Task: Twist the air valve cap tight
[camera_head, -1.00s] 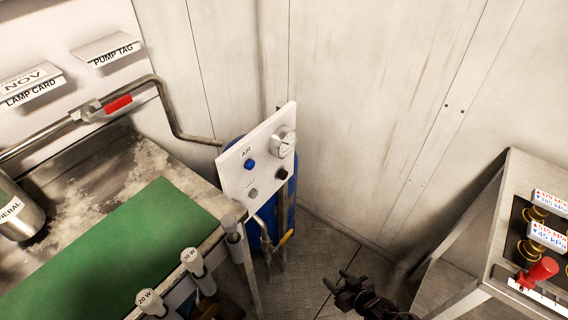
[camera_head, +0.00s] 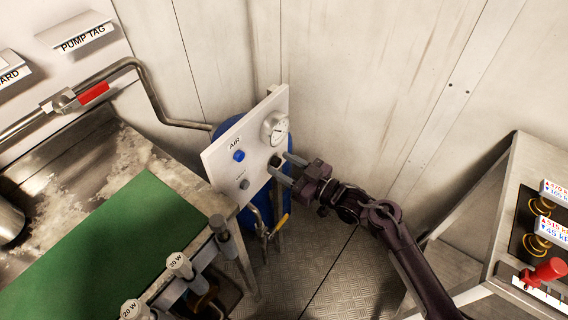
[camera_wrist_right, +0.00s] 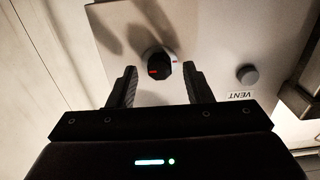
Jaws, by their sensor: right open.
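The white air panel (camera_head: 222,165) stands in front of a blue cylinder. It carries a blue knob (camera_head: 239,155) under the AIR label, a grey VENT button (camera_head: 244,184), a round gauge (camera_head: 275,128) and a small black cap (camera_head: 275,161). My right gripper (camera_head: 284,169) is open at the panel, with its fingers pointing at the black cap. In the right wrist view the black cap (camera_wrist_right: 158,69), with red marks on it and beside it, lies between and just beyond the tips of the open fingers. The fingers look apart from it. My left gripper is not in view.
A steel bench with a green mat (camera_head: 120,240) stands at the left, with labelled cylinders (camera_head: 180,265) along its edge. A pipe with a red handle (camera_head: 93,93) runs above it. A console with a red knob (camera_head: 550,269) stands at the right. Floor between is clear.

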